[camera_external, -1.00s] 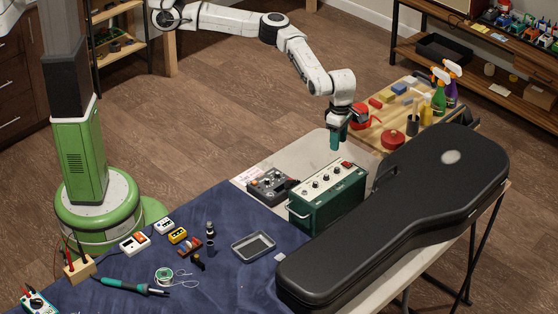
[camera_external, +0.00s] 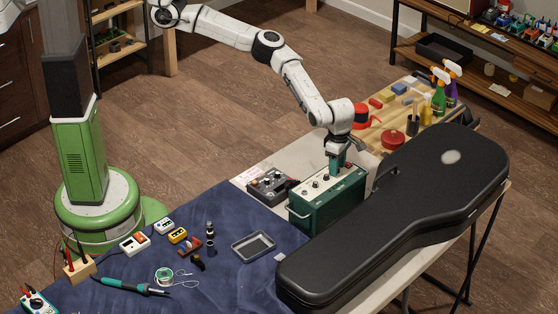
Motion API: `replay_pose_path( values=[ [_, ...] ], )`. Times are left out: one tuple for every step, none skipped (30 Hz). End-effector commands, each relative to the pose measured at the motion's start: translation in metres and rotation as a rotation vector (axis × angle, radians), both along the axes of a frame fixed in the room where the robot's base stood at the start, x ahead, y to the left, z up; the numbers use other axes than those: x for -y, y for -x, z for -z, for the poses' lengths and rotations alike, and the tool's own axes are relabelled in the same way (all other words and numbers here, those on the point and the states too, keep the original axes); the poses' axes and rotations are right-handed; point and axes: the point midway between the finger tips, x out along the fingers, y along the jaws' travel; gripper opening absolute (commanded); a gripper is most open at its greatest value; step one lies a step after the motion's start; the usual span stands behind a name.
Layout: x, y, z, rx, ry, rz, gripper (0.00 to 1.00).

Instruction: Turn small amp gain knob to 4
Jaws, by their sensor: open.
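The small amp (camera_external: 322,205) is a dark green box with a light top panel carrying several knobs and a handle at its left end. It stands on the table between a dark pedal unit and the guitar case. My gripper (camera_external: 336,172) points down over the right part of the amp's top panel, close to the knobs there. It is open, with teal fingers. Whether the fingers touch or surround a knob cannot be told at this size. The gripper hides the panel's far right part, including the red switch. Knob markings are too small to read.
A black guitar case (camera_external: 400,210) lies right of the amp. A dark pedal unit (camera_external: 270,185) sits to its left. A metal tray (camera_external: 236,243) and small tools lie on the blue cloth (camera_external: 215,285). A wooden board with bottles and red containers (camera_external: 392,140) is behind.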

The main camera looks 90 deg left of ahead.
Motion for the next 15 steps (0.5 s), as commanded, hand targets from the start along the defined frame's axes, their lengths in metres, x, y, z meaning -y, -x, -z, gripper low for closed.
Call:
replay_pose_path(
  values=[
    [0.0000,0.0000,0.0000,0.000,0.000,0.000,0.45],
    [0.0000,0.0000,0.0000,0.000,0.000,0.000,0.45],
    [0.0000,0.0000,0.0000,0.000,0.000,0.000,0.45],
    [0.0000,0.0001,0.0000,0.000,0.000,0.000,0.45],
    [0.0000,0.0001,-0.0001,0.000,0.000,0.000,0.43],
    [0.0000,0.0001,0.0000,0.000,0.000,0.000,0.39],
    [0.0000,0.0001,-0.0001,0.000,0.000,0.000,0.36],
    [0.0000,0.0001,-0.0001,0.000,0.000,0.000,0.34],
    [0.0000,0.0001,-0.0001,-0.001,0.001,0.000,0.30],
    [0.0000,0.0001,-0.0002,-0.001,0.001,0.000,0.27],
    [0.0000,0.0001,-0.0002,-0.001,0.001,0.000,0.24],
    [0.0000,0.0001,-0.0002,-0.001,0.001,0.000,0.20],
    [0.0000,0.0001,-0.0002,-0.001,0.001,0.000,0.17],
    [0.0000,0.0001,-0.0002,-0.001,0.001,0.000,0.14],
    [0.0000,0.0001,-0.0002,-0.001,0.001,0.000,0.11]
  ],
)
